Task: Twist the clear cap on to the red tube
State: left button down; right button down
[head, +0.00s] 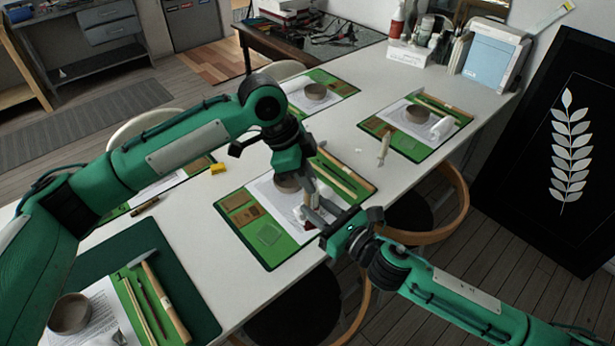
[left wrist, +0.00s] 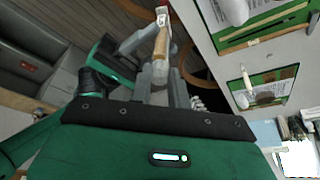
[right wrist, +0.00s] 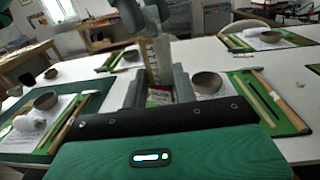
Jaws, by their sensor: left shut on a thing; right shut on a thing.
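My left gripper (head: 306,178) and right gripper (head: 325,210) meet over the near middle green mat (head: 290,235). The right gripper, also in the right wrist view (right wrist: 160,85), is shut on the red-ended tube (right wrist: 157,62), which has a tan, label-like middle. The tube also shows in the left wrist view (left wrist: 161,42). The left gripper (left wrist: 160,85) is shut on a pale, clear piece, seemingly the clear cap (left wrist: 160,68), in line with the tube's end. They look touching; I cannot tell whether the cap is seated. In the head view the fingers mostly hide both.
Several green mats carry bowls, papers and wooden tools. A round-backed chair (head: 455,205) stands at the table's right side. A yellow item (head: 218,168) lies at left.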

pick_arm(q)
jog(key=shift+w+m+g, duration=0.15)
jog(key=shift+m+g, duration=0.15)
jog(key=shift+m, duration=0.3)
jog(key=c, duration=1.3)
grip_release()
jog(key=shift+o, duration=0.2)
jog(key=v, duration=1.2)
